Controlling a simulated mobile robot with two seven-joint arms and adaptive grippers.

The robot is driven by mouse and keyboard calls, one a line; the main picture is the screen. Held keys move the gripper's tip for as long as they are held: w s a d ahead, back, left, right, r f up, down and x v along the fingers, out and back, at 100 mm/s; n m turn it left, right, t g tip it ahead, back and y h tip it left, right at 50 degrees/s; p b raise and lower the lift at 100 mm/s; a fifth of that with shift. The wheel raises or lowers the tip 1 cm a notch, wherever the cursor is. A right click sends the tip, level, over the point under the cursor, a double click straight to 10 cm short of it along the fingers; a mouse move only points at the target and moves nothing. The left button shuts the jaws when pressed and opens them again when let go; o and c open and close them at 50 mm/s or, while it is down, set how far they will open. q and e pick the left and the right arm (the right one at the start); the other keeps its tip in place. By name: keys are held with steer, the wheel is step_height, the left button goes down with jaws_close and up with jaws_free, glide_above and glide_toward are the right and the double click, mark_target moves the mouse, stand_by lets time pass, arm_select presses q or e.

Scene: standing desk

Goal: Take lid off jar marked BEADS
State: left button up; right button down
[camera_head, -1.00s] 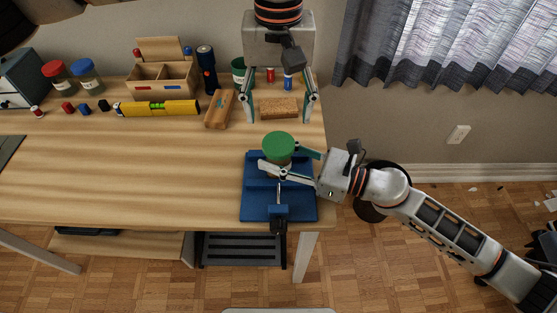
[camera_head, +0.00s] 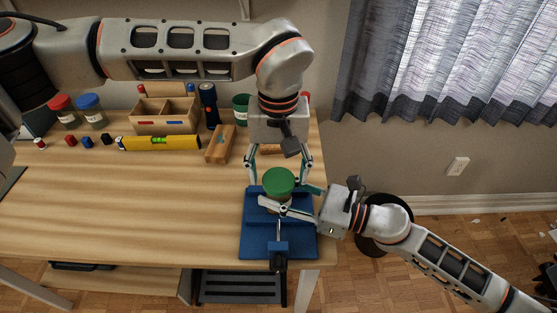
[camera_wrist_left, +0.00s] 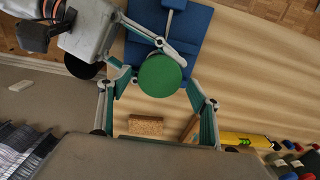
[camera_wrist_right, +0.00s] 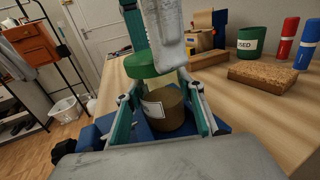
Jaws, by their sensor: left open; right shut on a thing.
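The jar (camera_wrist_right: 170,112) has brown contents and a white label, whose text I cannot read. Its green lid (camera_head: 278,181) sits on top; the lid also shows in the left wrist view (camera_wrist_left: 160,75). The jar stands at the blue vise (camera_head: 252,240) near the desk's right front. My right gripper (camera_head: 283,199) is shut on the jar below the lid, coming in from the right. My left gripper (camera_head: 278,176) is open and points down, with its fingers on either side of the lid. Whether the fingers touch the lid is unclear.
Jars with a red lid (camera_head: 60,102) and a blue lid (camera_head: 88,101) stand at the back left. A wooden organizer (camera_head: 165,127), yellow level (camera_head: 160,143), wooden block (camera_head: 220,144), flashlight (camera_head: 209,103) and green cup (camera_head: 241,107) line the back. The desk's middle is clear.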

arm_select(q)
steer(key=shift+f, duration=0.25)
steer(key=c, duration=1.1)
